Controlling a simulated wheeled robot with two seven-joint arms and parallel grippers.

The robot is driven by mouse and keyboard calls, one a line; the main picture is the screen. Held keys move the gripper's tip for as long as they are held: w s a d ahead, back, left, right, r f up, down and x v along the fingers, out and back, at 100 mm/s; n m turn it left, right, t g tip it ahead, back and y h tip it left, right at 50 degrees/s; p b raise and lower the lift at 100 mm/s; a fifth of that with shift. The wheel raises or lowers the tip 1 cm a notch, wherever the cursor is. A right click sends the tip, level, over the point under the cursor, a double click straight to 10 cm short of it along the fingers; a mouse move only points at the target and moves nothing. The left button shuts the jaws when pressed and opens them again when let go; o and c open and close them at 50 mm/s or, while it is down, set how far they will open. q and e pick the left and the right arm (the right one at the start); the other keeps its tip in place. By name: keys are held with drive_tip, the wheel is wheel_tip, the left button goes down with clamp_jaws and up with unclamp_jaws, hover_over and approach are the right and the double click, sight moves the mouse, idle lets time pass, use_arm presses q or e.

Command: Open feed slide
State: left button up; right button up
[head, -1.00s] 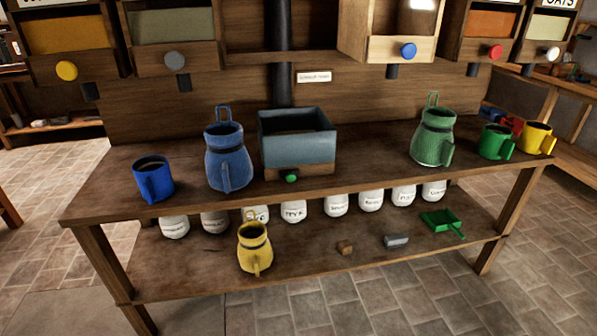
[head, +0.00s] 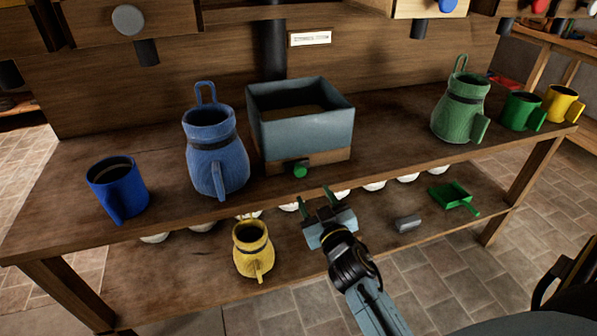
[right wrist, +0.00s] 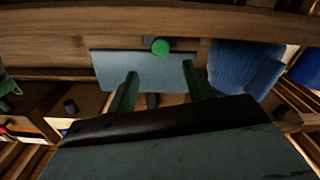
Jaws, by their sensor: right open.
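The feed slide's green knob (head: 300,170) sits on the wooden lower front of the blue-grey hopper box (head: 300,126), on the bench top. The slide itself is not clearly visible beyond the knob. My right gripper (head: 314,198) is open and empty, in front of and a little below the knob, apart from it. In the right wrist view the green knob (right wrist: 160,47) shows beyond and between the two green fingers (right wrist: 160,76). My left gripper is not in view.
A blue jug (head: 216,160) stands close left of the hopper, with a blue mug (head: 117,188) further left. A green jug (head: 461,110) and mugs stand at the right. A yellow jug (head: 252,250) and green scoop (head: 452,196) are on the lower shelf.

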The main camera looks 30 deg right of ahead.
sight(301, 173)
drive_tip(key=b+x, duration=0.1)
drive_tip(key=x, duration=0.8)
drive_tip(key=shift+w, duration=0.35)
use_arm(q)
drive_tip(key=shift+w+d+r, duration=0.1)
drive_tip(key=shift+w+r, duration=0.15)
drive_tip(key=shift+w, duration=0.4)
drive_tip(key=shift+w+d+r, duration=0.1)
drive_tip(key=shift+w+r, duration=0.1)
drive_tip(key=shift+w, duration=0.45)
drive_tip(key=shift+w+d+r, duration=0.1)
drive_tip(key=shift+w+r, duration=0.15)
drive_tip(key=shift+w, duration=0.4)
use_arm(e)
drive_tip(key=shift+w+d, duration=0.1)
drive_tip(key=shift+w, duration=0.4)
clamp_jaws()
